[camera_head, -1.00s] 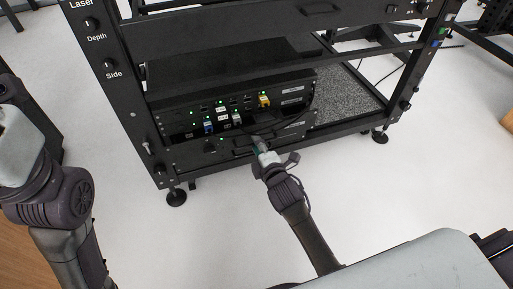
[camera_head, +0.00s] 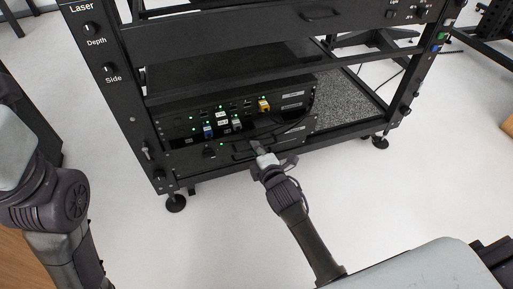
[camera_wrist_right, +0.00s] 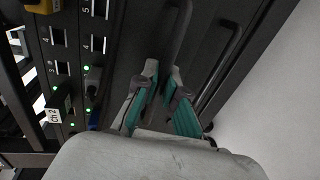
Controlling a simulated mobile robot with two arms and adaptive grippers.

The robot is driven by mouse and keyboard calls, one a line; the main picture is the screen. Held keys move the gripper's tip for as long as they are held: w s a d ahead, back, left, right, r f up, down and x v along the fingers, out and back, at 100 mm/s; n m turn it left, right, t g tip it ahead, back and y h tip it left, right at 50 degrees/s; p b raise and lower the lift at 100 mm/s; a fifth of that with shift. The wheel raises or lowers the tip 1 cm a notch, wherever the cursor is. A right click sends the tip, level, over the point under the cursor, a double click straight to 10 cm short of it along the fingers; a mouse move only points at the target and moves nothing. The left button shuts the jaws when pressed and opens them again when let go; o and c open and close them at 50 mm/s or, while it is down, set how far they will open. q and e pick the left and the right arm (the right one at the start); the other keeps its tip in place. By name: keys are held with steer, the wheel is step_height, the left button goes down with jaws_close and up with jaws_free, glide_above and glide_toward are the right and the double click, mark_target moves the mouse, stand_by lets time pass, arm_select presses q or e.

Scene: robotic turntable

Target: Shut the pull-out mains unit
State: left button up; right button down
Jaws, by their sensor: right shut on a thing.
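The mains unit (camera_head: 190,161) is the low black panel at the bottom of the rack, below the panel with ports and cables. It has a dark bar handle (camera_wrist_right: 178,32) on its front. My right gripper (camera_head: 256,147) is at this handle. In the right wrist view its two teal-sided fingers (camera_wrist_right: 163,76) are closed around the handle's near end. The gripper partly hides the unit's front, and how far the unit stands out is hard to tell. Of my left arm, only links show at the left edge; its gripper is out of view.
The black rack (camera_head: 118,105) stands on a pale floor. Just above the unit is a port panel (camera_head: 180,120) with blue, grey and yellow plugs and green lights. Dark cables hang at its right side. A grey speckled shelf (camera_head: 345,97) lies to the right. The front floor is clear.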

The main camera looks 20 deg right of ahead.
mark_target(252, 138)
steer(key=x, duration=0.2)
steer(key=r+x, duration=0.1)
steer(key=x, duration=0.1)
steer(key=shift+w+f, duration=0.15)
steer(key=shift+d, duration=0.1)
steer(key=c, duration=1.2)
jaws_free()
steer(key=shift+w, duration=0.2)
steer(key=shift+c, duration=0.2)
steer(key=shift+s, duration=0.1)
steer(key=v, duration=1.2)
